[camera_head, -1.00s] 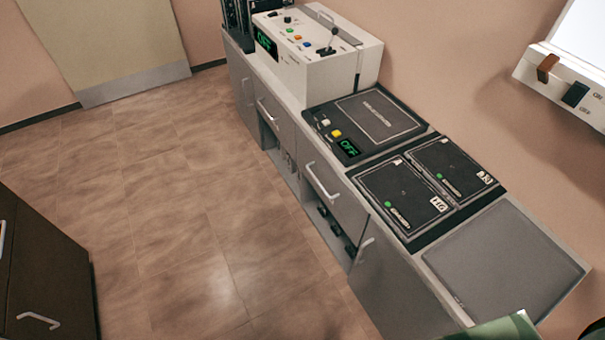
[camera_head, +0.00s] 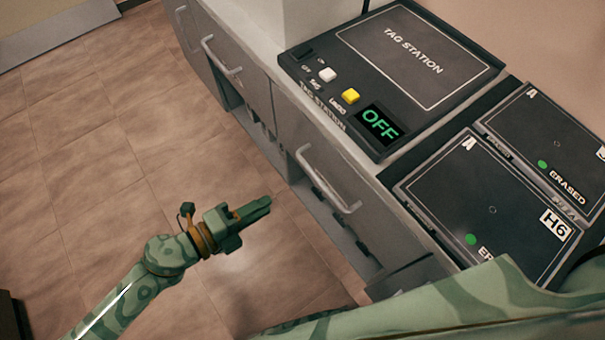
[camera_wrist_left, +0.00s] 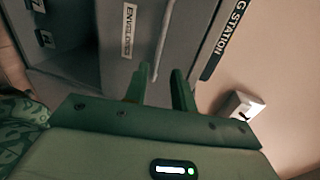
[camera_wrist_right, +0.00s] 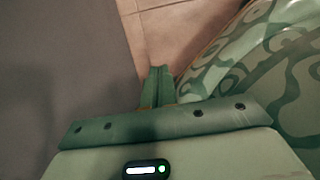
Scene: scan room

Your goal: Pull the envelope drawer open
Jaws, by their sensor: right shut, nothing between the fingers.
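The envelope drawer (camera_head: 300,135) is a grey drawer front below the tag station, flush with the cabinet, with a pale bar handle (camera_head: 328,182). Its envelope label (camera_wrist_left: 128,30) and handle (camera_wrist_left: 163,40) show in the left wrist view. My left gripper (camera_head: 262,206) is in front of the drawer, left of the handle in the head view and apart from it. In the left wrist view its fingers (camera_wrist_left: 162,90) are spread and empty, with the handle ahead of the gap. My right gripper (camera_wrist_right: 157,75) is shut and empty in the right wrist view, pointing toward the floor.
The tag station (camera_head: 395,70), its display reading OFF, sits on the counter above the drawer. Two dark pads (camera_head: 485,200) lie beside it. An open shelf (camera_head: 340,225) is below the drawer. Another handled front (camera_head: 225,60) is farther back. Tiled floor (camera_head: 110,200) is clear at left.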

